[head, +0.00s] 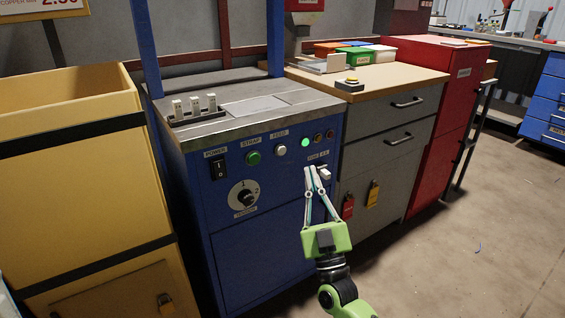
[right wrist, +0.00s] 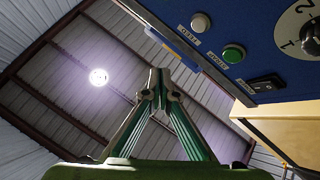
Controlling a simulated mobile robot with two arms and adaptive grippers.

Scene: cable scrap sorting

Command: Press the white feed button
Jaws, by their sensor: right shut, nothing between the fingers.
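The white feed button (head: 281,150) sits on the front panel of the blue strapping machine (head: 250,245), under its label and right of the green strap button (head: 254,158). In the right wrist view the white button (right wrist: 200,22) shows at the top, with the green button (right wrist: 233,53) beside it. My right gripper (head: 315,169) is shut and empty, its fingertips in front of the panel, right of and lower than the white button in the head view. In the right wrist view the closed fingertips (right wrist: 160,76) appear apart from the button. My left gripper is out of view.
The panel also has a power switch (head: 219,170), a tension dial (head: 243,195) and a lit green lamp (head: 305,142). A yellow bin (head: 75,190) stands left. A grey drawer cabinet (head: 390,145) with a wooden top stands right. Floor is open at right.

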